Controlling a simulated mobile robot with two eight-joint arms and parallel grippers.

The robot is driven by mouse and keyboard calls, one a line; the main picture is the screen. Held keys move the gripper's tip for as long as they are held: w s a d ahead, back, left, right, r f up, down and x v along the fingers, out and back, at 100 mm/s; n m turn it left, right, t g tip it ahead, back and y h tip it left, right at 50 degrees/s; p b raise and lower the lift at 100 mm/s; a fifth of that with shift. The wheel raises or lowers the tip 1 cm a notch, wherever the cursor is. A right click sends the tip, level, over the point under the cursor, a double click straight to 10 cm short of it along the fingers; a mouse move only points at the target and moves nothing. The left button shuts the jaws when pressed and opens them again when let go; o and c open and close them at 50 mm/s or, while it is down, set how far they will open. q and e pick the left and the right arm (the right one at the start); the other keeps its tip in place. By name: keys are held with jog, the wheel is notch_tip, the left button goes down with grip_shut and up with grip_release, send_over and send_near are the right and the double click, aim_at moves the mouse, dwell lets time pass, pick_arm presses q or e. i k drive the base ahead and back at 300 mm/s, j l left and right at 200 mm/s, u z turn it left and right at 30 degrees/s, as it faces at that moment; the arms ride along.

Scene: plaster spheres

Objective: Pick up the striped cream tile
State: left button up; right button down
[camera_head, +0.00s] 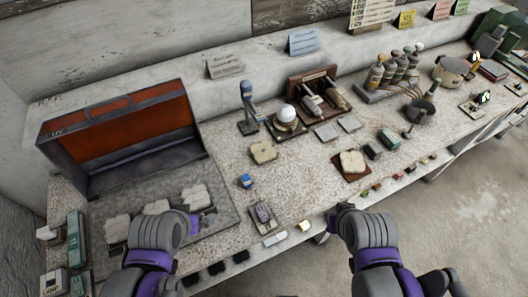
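Several cream tiles lie on the speckled bench, and stripes are too small to make out on any of them. One cream tile (263,152) lies at the middle of the bench. Another cream tile (352,161) rests on a brown board to its right. More pale tiles (117,229) lie in a row on the grey sheet in front of the open case, partly covered by my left arm. My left gripper (205,216) is over the sheet's front right part, beside the row. My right gripper (342,208) is at the bench's front edge, mostly hidden by its wrist. Neither gripper's opening is clear.
An open red-lined case (118,128) stands at the left. A blue-grey upright device (248,105), a white sphere on a stand (287,114) and bottles (389,70) stand towards the back. A small blue item (246,181) and a handheld device (263,214) lie near the front.

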aim_at(272, 153)
jog(key=k+l+u, duration=0.1)
jog(key=u, duration=0.35)
jog(key=k+l+u, duration=0.1)
jog(key=u, duration=0.3)
jog(key=k+u, duration=0.2)
jog(key=u, duration=0.25)
